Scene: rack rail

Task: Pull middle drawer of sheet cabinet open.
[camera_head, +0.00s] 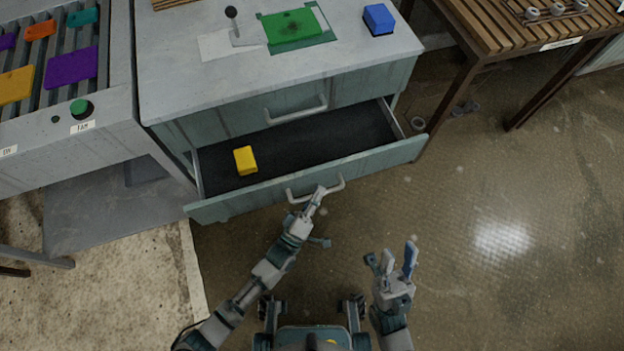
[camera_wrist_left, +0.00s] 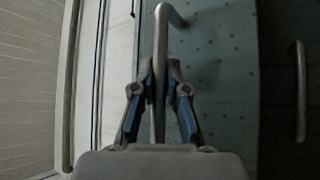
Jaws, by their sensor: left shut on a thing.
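The sheet cabinet (camera_head: 165,115) is grey-green with a light top. Its middle drawer (camera_head: 240,203) is pulled out, showing a dark interior with a yellow block (camera_head: 245,160) inside. The drawer's bar handle (camera_head: 338,185) is on its front. My left gripper (camera_head: 318,194) is at this handle. In the left wrist view, the fingers of my left gripper (camera_wrist_left: 160,90) are closed on either side of the metal handle bar (camera_wrist_left: 160,45). My right gripper (camera_head: 392,257) is open and empty, over the floor to the right, apart from the cabinet.
The upper drawer with its handle (camera_head: 296,112) is shut. A green block (camera_head: 292,28) and a blue block (camera_head: 379,19) are on the cabinet top. A roller conveyor (camera_head: 110,110) stands left, a slatted wooden table (camera_head: 490,40) right. The floor (camera_head: 500,200) at right is clear.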

